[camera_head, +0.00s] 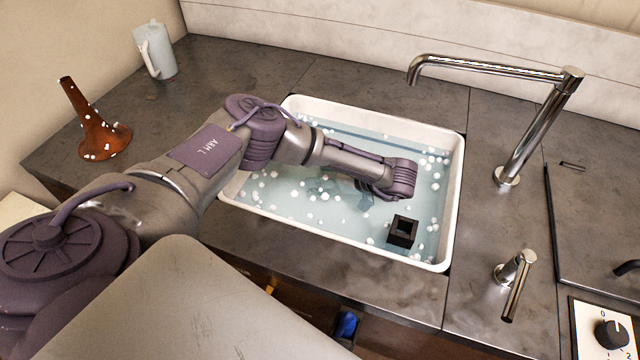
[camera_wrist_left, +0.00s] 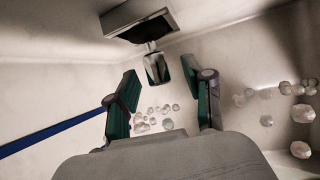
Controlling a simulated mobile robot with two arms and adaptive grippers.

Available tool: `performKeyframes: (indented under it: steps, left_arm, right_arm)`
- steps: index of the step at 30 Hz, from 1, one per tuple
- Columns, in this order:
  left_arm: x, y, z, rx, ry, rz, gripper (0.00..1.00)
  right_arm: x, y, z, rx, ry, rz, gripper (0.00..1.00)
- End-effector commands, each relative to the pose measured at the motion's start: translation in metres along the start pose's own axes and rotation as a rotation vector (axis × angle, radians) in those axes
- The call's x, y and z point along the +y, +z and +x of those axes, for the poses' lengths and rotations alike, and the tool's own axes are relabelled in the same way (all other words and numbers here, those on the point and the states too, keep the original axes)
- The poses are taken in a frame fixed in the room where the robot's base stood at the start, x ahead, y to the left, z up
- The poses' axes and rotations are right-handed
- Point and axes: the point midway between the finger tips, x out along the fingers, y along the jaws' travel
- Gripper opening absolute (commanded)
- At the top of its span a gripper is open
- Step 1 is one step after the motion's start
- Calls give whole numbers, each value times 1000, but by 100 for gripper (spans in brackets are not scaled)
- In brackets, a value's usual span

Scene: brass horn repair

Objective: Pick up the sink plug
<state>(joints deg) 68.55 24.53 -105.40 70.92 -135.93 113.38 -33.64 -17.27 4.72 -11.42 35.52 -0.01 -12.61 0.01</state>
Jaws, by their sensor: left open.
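A black, square, block-like piece (camera_head: 402,231) with an opening in its top shows in the sink, near its front right part. No part is clearly marked as the sink plug. In the left wrist view a dark box-like piece (camera_wrist_left: 140,22) with a pale rim is at the top, and a small dark piece (camera_wrist_left: 157,68) lies beyond and between my fingertips; I cannot tell which is the plug. My left gripper (camera_wrist_left: 162,92) is open, its two green-padded fingers apart with nothing between them. In the head view my wrist hides most of it, over the water. My right gripper is not in view.
The white sink (camera_head: 340,252) holds water with scattered foam. A tall tap (camera_head: 520,135) stands at its right, with a short metal lever (camera_head: 515,280) in front. A pale jug (camera_head: 155,50) and a brown horn bell (camera_head: 98,135) stand on the counter at left.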

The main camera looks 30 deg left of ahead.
Motion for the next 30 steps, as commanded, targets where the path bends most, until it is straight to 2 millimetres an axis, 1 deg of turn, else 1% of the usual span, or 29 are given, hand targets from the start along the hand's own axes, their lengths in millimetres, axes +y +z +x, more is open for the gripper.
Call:
performKeyframes:
  steps: [3, 8, 11, 15, 17, 18, 26, 30]
  left_arm:
    - [0, 0, 5, 0, 0, 1, 52]
    - [0, 0, 5, 0, 1, 1, 52]
    - [0, 0, 5, 0, 1, 1, 37]
    - [0, 0, 4, 0, 1, 1, 13]
    - [0, 0, 4, 0, 1, 1, 3]
    - [0, 0, 4, 0, 1, 1, 0]
    - [0, 0, 4, 0, 1, 0, 0]
    - [0, -4, 2, -1, 2, 0, 0]
  right_arm:
    - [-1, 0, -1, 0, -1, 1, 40]
    - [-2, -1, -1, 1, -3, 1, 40]
    - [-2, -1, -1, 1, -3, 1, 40]
    - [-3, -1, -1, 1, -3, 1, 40]
    - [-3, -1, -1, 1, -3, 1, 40]
    - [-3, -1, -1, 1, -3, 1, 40]
    - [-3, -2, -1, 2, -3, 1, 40]
    - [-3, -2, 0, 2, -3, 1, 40]
